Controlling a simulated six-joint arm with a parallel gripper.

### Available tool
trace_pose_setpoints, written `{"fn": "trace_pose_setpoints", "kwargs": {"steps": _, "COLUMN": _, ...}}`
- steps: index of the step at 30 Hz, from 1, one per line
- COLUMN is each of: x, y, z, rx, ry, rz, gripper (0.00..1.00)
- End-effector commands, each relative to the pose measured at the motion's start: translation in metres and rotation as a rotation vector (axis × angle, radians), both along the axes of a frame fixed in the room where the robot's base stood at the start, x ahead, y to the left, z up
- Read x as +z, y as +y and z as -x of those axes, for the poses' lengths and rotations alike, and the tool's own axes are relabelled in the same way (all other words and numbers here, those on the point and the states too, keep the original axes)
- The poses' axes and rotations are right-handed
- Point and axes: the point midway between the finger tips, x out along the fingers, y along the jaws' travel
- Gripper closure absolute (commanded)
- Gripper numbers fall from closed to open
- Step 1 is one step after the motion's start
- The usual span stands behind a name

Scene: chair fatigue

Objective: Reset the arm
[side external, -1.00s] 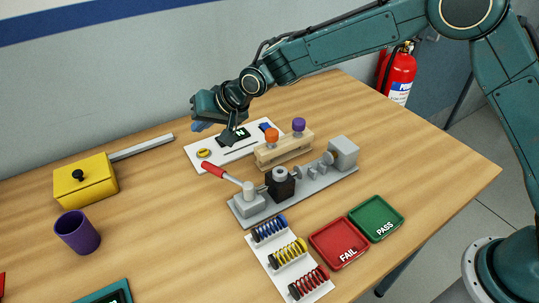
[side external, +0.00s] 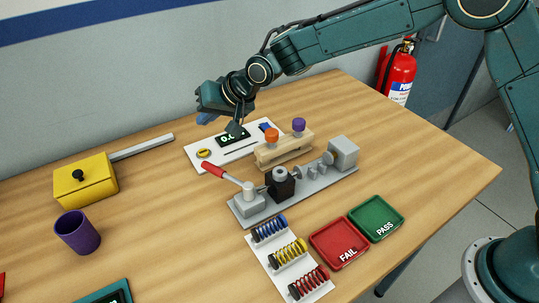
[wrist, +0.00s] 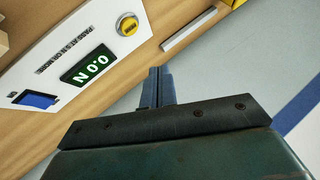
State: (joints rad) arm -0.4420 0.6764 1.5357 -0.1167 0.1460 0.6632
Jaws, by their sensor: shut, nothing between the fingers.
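The white panel (side external: 199,162) carries a dark display (wrist: 88,65) that reads 0.0 N, a yellow round button (wrist: 127,25) and a blue part (wrist: 36,100). Part of the display is hidden behind my gripper in the side view.
A grey test fixture (side external: 318,182) with a red-handled lever (side external: 220,173) stands in front. A wooden block (side external: 270,155) holds orange and purple knobs. Springs on a white rack (side external: 262,255), red FAIL (side external: 318,235) and green PASS (side external: 392,233) trays, a yellow box (side external: 95,190) and purple cup (side external: 78,233) surround it.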

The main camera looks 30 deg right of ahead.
Motion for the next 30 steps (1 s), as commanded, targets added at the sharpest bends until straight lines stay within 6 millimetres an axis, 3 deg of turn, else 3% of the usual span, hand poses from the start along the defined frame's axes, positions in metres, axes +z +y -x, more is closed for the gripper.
{"fn": "trace_pose_setpoints", "kwargs": {"steps": 7, "x": 0.045, "y": -0.045, "z": 0.02, "rx": -0.005, "ry": -0.01, "rz": 0.059, "gripper": 1.0}}
{"fn": "trace_pose_setpoints", "kwargs": {"steps": 14, "x": 0.086, "y": -0.096, "z": 0.054, "rx": -0.005, "ry": -0.009, "rz": 0.133, "gripper": 1.0}}
{"fn": "trace_pose_setpoints", "kwargs": {"steps": 21, "x": 0.12, "y": -0.146, "z": 0.099, "rx": -0.006, "ry": -0.003, "rz": 0.206, "gripper": 1.0}}
{"fn": "trace_pose_setpoints", "kwargs": {"steps": 30, "x": 0.147, "y": -0.202, "z": 0.165, "rx": -0.004, "ry": 0.017, "rz": 0.292, "gripper": 1.0}}
